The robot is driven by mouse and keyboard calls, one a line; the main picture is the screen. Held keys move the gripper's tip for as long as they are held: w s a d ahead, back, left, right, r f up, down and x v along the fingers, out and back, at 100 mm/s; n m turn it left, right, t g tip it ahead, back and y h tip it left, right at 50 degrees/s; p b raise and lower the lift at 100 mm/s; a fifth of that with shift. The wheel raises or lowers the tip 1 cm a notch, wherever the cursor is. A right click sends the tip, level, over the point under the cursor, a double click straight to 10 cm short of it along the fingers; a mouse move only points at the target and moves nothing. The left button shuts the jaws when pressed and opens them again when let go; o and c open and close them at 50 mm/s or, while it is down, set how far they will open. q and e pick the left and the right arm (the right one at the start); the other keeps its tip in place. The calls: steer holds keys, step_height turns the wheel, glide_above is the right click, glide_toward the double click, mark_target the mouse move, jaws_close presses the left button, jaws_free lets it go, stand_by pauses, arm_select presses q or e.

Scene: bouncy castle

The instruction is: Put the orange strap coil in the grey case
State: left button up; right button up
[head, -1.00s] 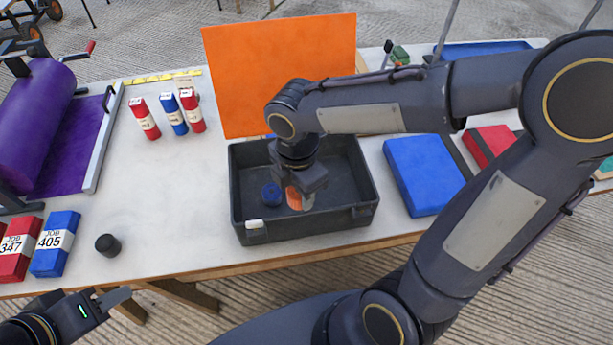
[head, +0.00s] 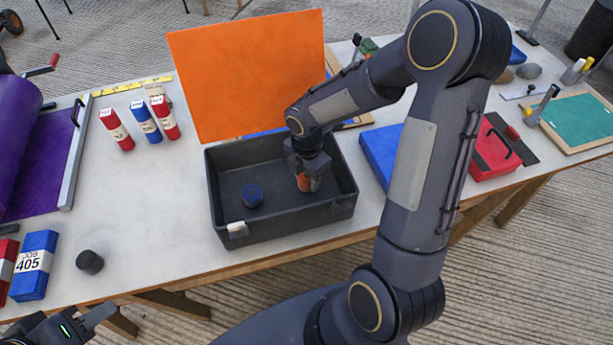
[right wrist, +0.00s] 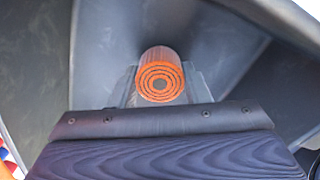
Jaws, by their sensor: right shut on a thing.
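The grey case (head: 285,228) stands open on the table, with a blue coil (head: 253,195) inside at its left part. The orange strap coil (head: 304,183) is in my right gripper (head: 308,176), down inside the case's right part. In the right wrist view the coil (right wrist: 160,82) shows its ringed orange end between the fingers, with grey case walls around it. I cannot tell whether the coil touches the case floor. My left gripper (head: 90,322) is at the lower left, in front of the table, and partly cut off; its jaw opening is unclear.
An upright orange panel (head: 250,75) stands right behind the case. A blue box (head: 382,152) lies to its right, behind my right arm.

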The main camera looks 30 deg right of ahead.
steer(key=shift+f, duration=0.2)
steer(key=shift+f, duration=0.2)
steer(key=o, duration=1)
steer(key=shift+r, duration=0.1)
